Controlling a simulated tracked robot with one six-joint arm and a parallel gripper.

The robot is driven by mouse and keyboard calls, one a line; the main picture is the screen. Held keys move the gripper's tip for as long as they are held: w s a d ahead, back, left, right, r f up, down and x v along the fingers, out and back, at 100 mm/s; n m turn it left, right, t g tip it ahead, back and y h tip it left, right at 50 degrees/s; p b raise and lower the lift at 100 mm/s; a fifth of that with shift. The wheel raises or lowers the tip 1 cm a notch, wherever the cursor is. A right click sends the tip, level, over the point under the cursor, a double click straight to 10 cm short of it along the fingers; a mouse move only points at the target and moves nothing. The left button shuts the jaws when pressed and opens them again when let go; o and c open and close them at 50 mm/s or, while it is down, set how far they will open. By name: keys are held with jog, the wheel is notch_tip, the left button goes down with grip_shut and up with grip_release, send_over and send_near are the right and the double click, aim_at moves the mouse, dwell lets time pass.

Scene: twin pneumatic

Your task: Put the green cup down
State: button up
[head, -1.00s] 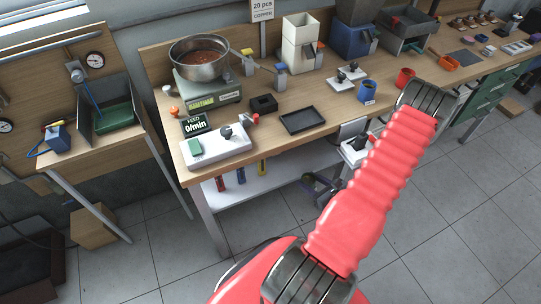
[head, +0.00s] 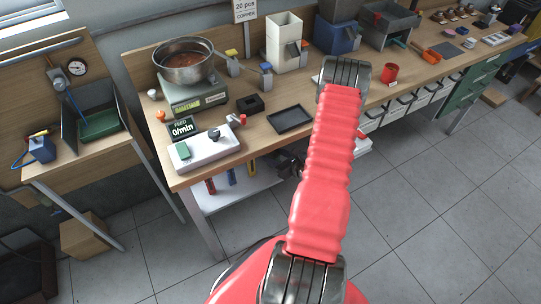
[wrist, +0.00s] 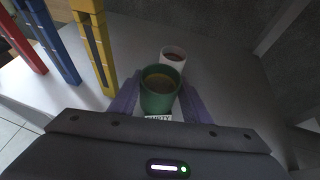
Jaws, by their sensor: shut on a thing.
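In the wrist view, the green cup (wrist: 160,94) is upright between the two purple-grey fingers of my gripper (wrist: 160,103), which is shut on it. The cup has something brownish inside and a small white label at its front. A white cup (wrist: 173,58) with dark reddish contents stands just behind it. A pale shelf surface (wrist: 215,75) lies below; whether the green cup touches it, I cannot tell. In the head view, the green cup is hidden and my gripper is mostly hidden under the bench edge, behind my red arm.
Yellow (wrist: 95,45), blue (wrist: 52,40) and red (wrist: 22,38) upright pieces stand left of the cups. In the head view, the workbench (head: 262,140) overhangs the white lower shelf (head: 225,195). Shelf room right of the cups looks clear.

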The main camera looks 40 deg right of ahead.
aim_at(269, 155)
jog(key=shift+w+d, duration=0.1)
jog(key=shift+w, duration=0.95)
jog(key=shift+w, duration=0.25)
jog(key=shift+w+f, duration=0.25)
jog(key=shift+f, duration=1.5)
jog(key=shift+c, duration=0.6)
jog(key=o, duration=1.3)
